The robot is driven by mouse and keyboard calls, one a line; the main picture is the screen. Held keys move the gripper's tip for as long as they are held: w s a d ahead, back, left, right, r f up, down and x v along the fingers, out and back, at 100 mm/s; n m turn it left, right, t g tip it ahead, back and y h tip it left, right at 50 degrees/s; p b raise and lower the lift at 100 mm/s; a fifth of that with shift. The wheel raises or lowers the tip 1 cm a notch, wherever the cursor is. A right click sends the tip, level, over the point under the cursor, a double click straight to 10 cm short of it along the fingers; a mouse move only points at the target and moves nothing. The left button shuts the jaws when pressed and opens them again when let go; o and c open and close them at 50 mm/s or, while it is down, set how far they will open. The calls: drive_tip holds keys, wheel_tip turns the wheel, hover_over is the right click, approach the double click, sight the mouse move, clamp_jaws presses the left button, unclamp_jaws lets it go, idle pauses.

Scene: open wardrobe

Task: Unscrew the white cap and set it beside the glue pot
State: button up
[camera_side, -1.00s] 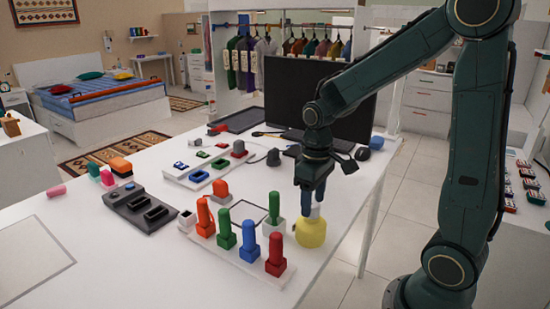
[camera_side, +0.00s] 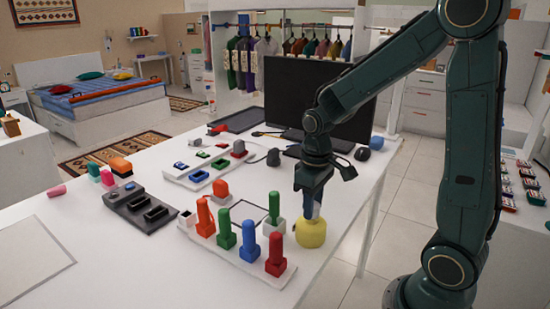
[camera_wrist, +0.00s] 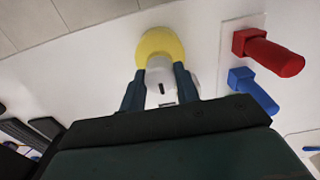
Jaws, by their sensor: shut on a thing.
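The yellow glue pot (camera_side: 310,233) stands upright on the white table, and it also shows at the top of the wrist view (camera_wrist: 160,44). The white cap (camera_wrist: 158,83) sits over the pot's mouth, with a dark mark on its side. My gripper (camera_wrist: 160,88) is shut on the white cap, one finger on each side of it. In the side view my gripper (camera_side: 311,208) is directly above the pot, and its fingers mostly hide the cap. I cannot tell whether the cap is still threaded on the pot.
Red (camera_side: 275,255), blue (camera_side: 249,241), green (camera_side: 226,229) and orange (camera_side: 205,218) upright pegs stand on a white board close left of the pot. A dark grey tray (camera_side: 140,207) lies further left. A monitor (camera_side: 318,98) stands behind.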

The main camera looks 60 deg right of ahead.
drive_tip(key=shift+n, duration=0.3)
drive_tip(key=n, duration=0.3)
drive_tip(key=shift+n, duration=0.4)
drive_tip(key=n, duration=0.9)
drive_tip(key=shift+n, duration=1.9)
drive_tip(key=o, duration=1.1)
drive_tip(key=shift+c, duration=0.5)
drive_tip(key=shift+c, duration=0.2)
